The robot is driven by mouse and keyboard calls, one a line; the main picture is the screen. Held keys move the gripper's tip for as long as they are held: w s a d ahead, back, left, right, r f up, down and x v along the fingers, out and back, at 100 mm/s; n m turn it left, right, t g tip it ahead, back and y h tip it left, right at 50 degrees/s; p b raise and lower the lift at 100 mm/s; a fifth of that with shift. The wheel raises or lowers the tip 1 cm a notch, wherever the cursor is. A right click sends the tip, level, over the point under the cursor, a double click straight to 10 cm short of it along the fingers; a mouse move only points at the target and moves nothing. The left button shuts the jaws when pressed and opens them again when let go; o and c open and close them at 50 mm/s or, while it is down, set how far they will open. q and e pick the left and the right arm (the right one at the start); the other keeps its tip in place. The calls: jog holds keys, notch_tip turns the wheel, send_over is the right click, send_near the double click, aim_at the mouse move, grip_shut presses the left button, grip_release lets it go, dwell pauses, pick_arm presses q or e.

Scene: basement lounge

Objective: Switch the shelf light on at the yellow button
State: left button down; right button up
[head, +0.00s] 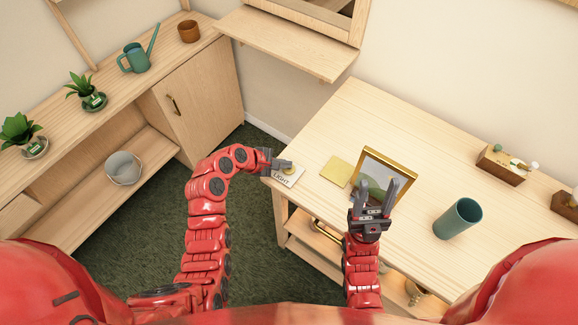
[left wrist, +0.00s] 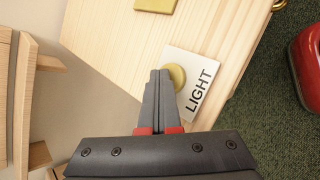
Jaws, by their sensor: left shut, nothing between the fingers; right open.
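The yellow button (left wrist: 177,74) is a round knob on a white plate marked LIGHT (left wrist: 202,81), at the corner of the light wooden table. In the head view, the plate (head: 287,178) is at the table's left front corner, and the button (head: 289,170) is partly covered by my left gripper (head: 287,164). My left gripper is shut and empty, its fingertips (left wrist: 160,75) over or against the button's edge; I cannot tell whether they touch. My right gripper (head: 388,189) is open and empty, above the table in front of a gold picture frame.
The table (head: 330,140) also bears a yellow square (head: 337,171), the gold frame (head: 402,164), a teal cup (head: 458,218) and a wooden box (head: 501,166). A wooden wall shelf (head: 290,44) hangs behind. A cabinet with plants and a watering can (head: 137,59) stands left.

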pick_arm(q)
jog(key=shift+r+p, duration=0.5)
jog(key=shift+p, duration=0.1)
notch_tip(320, 180, up, 6)
jog(key=p, duration=0.5)
dwell(0.6)
